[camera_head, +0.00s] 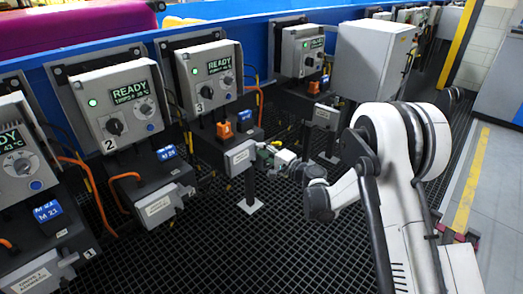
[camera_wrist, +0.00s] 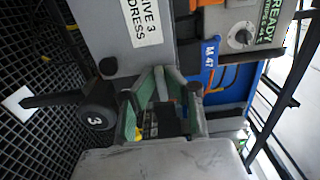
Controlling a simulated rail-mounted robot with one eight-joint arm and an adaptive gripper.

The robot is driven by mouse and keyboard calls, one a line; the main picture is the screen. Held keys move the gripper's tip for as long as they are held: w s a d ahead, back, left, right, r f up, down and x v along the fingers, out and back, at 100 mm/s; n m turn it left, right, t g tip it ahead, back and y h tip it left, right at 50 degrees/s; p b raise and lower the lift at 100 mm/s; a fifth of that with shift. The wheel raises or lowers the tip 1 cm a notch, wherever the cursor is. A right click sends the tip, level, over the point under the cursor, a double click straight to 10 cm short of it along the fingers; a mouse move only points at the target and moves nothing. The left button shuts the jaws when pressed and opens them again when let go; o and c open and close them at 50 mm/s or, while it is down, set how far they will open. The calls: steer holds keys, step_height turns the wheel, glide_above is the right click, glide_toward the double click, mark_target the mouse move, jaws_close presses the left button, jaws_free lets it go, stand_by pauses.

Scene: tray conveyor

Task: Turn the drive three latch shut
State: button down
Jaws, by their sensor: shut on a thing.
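Drive three (camera_head: 205,150) is a dark unit with a pale address box (camera_head: 241,157) on its front, under the control box marked 3. My gripper (camera_head: 268,157) is at the right end of this box. In the wrist view, the box's labelled face (camera_wrist: 110,40) is at the top, and a black round hub marked 3 (camera_wrist: 97,119) is beside my green fingers (camera_wrist: 160,100). My gripper is shut at the latch next to this hub. The fingers hide most of the latch, so its exact angle cannot be told.
Control box 3 (camera_head: 208,72) shows READY above the drive, with an orange plug (camera_head: 224,130) and a blue M 47 tag (camera_wrist: 210,55). Drive two (camera_head: 150,190) stands to the left. Black grating (camera_head: 225,250) is open below. A grey cabinet (camera_head: 368,60) stands to the right.

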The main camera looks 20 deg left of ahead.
stand_by(0.5)
steer(key=c, duration=1.8)
jaws_free()
steer(key=v, duration=1.2)
steer(key=shift+r, duration=0.15)
